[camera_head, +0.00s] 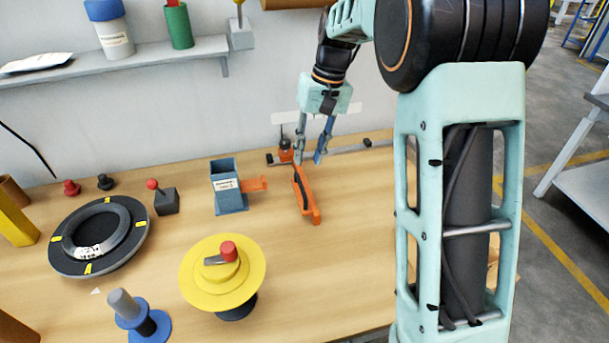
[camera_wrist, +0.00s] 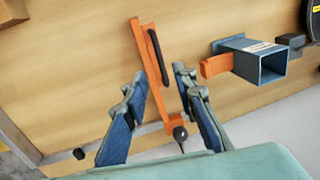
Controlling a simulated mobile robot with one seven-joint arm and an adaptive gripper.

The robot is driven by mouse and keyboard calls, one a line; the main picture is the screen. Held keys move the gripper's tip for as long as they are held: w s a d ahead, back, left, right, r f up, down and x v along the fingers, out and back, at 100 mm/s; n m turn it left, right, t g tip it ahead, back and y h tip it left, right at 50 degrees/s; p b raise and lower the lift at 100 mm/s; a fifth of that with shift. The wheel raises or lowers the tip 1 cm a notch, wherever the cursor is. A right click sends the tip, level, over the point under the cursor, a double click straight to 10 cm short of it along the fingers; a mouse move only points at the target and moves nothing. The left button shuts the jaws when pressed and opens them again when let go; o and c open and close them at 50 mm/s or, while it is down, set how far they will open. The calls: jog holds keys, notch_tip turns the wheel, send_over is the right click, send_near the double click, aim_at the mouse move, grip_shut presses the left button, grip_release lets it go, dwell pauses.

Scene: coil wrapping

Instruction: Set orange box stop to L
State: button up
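A small orange block with a dark knob on top (camera_head: 285,154), which looks like the orange box stop, sits at the left part of a grey rail (camera_head: 345,150) along the wall. In the wrist view its dark knob (camera_wrist: 180,133) shows between my fingers, nearer the right one. My gripper (camera_head: 309,158) is open, its fingers pointing down just right of the block in the head view. A long orange bar with a black grip (camera_head: 305,195) lies in front of the fingers; in the wrist view the bar (camera_wrist: 148,60) passes between them. I cannot read any L mark.
A blue-grey box with an orange tab (camera_head: 230,195) stands left of the bar. A yellow spool (camera_head: 222,275), a dark ring (camera_head: 60,258) and a red-knobbed lever block (camera_head: 166,202) are further left or nearer. Bare table (camera_head: 350,230) lies right of the bar.

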aim_at(301, 184)
jog(key=f, duration=0.2)
jog(key=a+f, duration=0.1)
jog(key=f, duration=0.4)
jog(key=shift+s+a+f, duration=0.1)
jog(key=shift+a+f, duration=0.15)
jog(key=shift+f, duration=0.1)
jog(key=shift+c, duration=0.2)
grip_shut()
